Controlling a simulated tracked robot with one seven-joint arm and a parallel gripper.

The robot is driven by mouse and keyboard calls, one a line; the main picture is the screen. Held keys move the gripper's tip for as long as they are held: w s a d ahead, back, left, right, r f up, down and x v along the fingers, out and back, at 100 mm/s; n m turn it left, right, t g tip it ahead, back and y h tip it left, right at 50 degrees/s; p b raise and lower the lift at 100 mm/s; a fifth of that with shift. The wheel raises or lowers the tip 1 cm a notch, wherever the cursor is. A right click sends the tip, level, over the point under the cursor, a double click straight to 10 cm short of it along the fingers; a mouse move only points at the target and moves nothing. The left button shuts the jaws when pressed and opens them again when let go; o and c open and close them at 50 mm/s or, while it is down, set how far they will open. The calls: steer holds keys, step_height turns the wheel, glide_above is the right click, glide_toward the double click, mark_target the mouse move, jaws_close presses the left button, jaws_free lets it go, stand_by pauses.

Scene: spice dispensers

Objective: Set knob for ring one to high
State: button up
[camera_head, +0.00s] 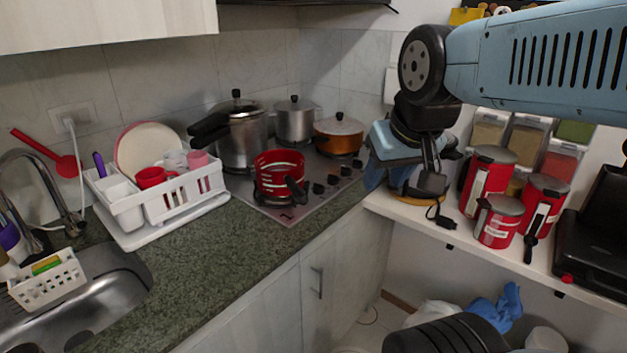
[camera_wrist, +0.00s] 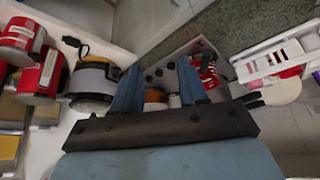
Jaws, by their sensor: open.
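The cooktop (camera_head: 268,208) is set in the green counter, with a row of several small dark knobs (camera_head: 318,188) along its right edge. I cannot tell which knob belongs to ring one, nor read the knob settings. My gripper (camera_head: 373,176) is to the right of the knobs in the head view, with its blue fingers pointing down. In the wrist view, my gripper (camera_wrist: 160,72) shows two blue fingers spread apart with nothing held. The knobs (camera_wrist: 159,73) show between and beyond the fingers there, apart from them.
A red pot (camera_head: 279,173), a pressure cooker (camera_head: 243,135), a steel pot (camera_head: 295,121) and an orange pot (camera_head: 338,134) stand on the cooktop. Red canisters (camera_head: 488,178) stand on the white shelf (camera_head: 455,226) at right. A white dish rack (camera_head: 170,203) is at left.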

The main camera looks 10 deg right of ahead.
steer(key=shift+o, duration=1.4)
steer(key=shift+w+r, duration=0.1)
steer(key=shift+w, duration=0.2)
steer(key=shift+o, duration=0.6)
steer(key=w+a+n, duration=0.1)
steer(key=w, duration=0.7)
steer(key=shift+a+n+g+h, duration=0.15)
steer(key=shift+n+g+h, duration=0.15)
steer(key=shift+n+g, duration=0.1)
steer(key=n+g+y, duration=0.1)
steer(key=n+y, duration=0.2)
steer(key=n, duration=0.2)
glide_toward(319, 184)
steer(key=x, duration=0.9)
steer(key=shift+c, duration=0.4)
steer(key=c, duration=0.9)
